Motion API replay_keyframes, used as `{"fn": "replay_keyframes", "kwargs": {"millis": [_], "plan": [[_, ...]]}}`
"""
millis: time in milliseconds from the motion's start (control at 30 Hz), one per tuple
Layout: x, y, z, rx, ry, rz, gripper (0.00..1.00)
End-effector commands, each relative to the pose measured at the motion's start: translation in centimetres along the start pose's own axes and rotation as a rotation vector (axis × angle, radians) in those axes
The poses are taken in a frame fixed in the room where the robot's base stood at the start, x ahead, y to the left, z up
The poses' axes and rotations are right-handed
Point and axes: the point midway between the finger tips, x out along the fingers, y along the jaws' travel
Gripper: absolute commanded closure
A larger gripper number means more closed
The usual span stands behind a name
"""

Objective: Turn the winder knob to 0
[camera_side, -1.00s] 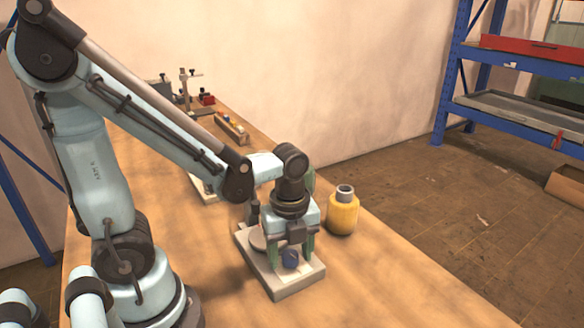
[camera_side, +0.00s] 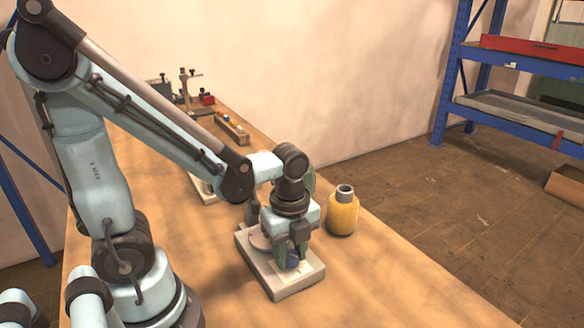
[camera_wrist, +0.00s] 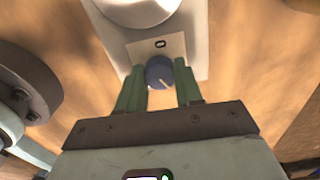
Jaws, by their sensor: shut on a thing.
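The winder knob (camera_wrist: 159,72) is a small dark blue round knob on a pale plate. In the wrist view a "0" is printed on the plate above it, and a light mark on the knob is at its lower edge, on the side away from the "0". My gripper (camera_wrist: 160,80) has its two green fingers on either side of the knob and is shut on it. In the side view the knob (camera_side: 292,262) shows low between the fingers, partly hidden. The winder's grey base (camera_side: 296,284) sits on the table.
A yellow bottle (camera_side: 343,213) with a grey neck stands close to the right of my gripper. A wooden holder (camera_side: 232,130) and other small gear lie farther back on the table. A round white part (camera_wrist: 138,8) sits beyond the "0". The table's front right is clear.

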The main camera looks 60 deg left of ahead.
Motion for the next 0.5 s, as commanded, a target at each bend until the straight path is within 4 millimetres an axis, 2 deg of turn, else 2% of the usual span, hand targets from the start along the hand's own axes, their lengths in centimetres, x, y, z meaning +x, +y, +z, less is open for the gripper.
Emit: {"fn": "replay_keyframes", "kwargs": {"millis": [500], "plan": [[-0.01, -0.01, -0.03, -0.482, 0.001, 0.001, 0.96]]}}
